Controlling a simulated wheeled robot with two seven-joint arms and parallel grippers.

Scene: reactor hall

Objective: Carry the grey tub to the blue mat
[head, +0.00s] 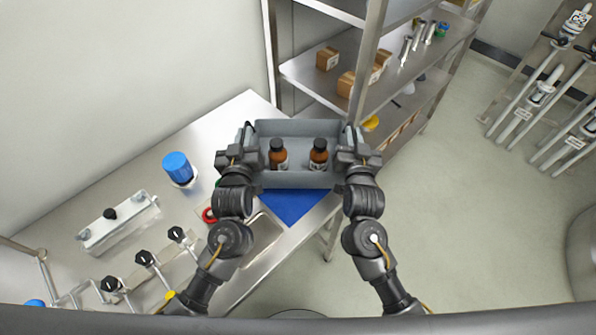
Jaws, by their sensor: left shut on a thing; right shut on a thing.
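The grey tub (300,179) is in the middle of the head view, with two brown bottles with black caps standing in it, a left one (278,158) and a right one (318,157). My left gripper (245,145) is shut on the tub's left end. My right gripper (350,145) is shut on its right end. The tub looks level. The blue mat (295,205) lies on the steel bench, just below the tub in the picture and partly hidden by it. I cannot tell how high the tub is above the mat.
The steel bench (240,112) carries a blue-capped container (178,168), a clear-topped device (118,221) and several black-knobbed valves (145,258) on the left. A metal shelf rack (330,88) with cardboard boxes stands behind the tub. Open floor (470,190) lies to the right.

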